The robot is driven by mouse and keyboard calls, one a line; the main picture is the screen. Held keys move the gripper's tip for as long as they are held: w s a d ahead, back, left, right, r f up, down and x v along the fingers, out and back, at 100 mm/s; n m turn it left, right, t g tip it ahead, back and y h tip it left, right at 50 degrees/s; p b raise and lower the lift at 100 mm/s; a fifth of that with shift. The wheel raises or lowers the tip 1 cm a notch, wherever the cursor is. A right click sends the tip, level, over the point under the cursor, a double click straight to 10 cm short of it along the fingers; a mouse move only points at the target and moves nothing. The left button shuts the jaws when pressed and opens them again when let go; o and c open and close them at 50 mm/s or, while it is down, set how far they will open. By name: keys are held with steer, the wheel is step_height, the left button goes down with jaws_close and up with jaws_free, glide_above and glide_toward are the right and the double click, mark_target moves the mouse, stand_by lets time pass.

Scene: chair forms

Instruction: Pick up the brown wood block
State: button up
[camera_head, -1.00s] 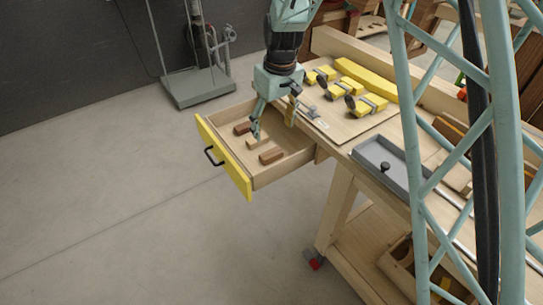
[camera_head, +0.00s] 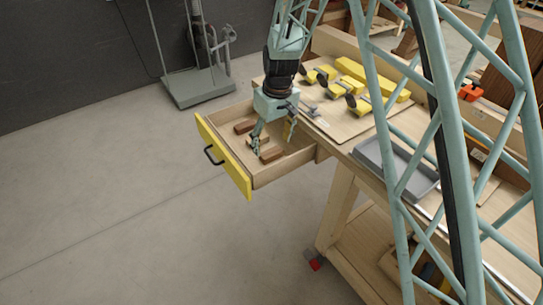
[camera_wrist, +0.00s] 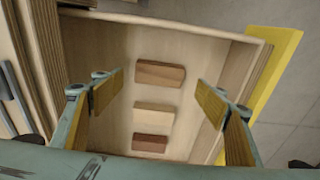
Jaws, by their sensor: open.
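The brown wood block (camera_head: 271,154) lies in the open drawer (camera_head: 292,165), closest to the camera of the blocks there. In the wrist view the brown block (camera_wrist: 160,73) is the upper one. A pale wood block (camera_wrist: 153,118) and a dark reddish block (camera_wrist: 150,143) lie below it. The reddish block (camera_head: 245,126) also shows in the head view; the pale one is mostly hidden behind a finger. My gripper (camera_head: 272,141) is open and empty, over the drawer. In the wrist view its fingers (camera_wrist: 160,92) stand wide on either side of the row of blocks.
Yellow clamp-like tools (camera_head: 330,90) lie on the bench beside the drawer. A grey tray (camera_head: 372,152) is farther right. Open floor lies to the left.

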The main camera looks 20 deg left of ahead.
mark_target(272, 152)
steer(key=shift+f, duration=0.1)
stand_by(0.3)
steer(key=shift+w+a+f+b, duration=0.15)
steer(key=shift+f+b, duration=0.1)
steer(key=shift+f, duration=1)
steer(key=shift+w+d+f+b, duration=0.1)
steer(key=shift+f+b, duration=0.15)
steer(key=shift+f, duration=1)
steer(key=shift+c, duration=0.4)
steer(key=c, duration=0.9)
steer(key=shift+r, duration=0.15)
steer(key=shift+r+p, duration=0.75)
steer(key=shift+r, duration=4.1)
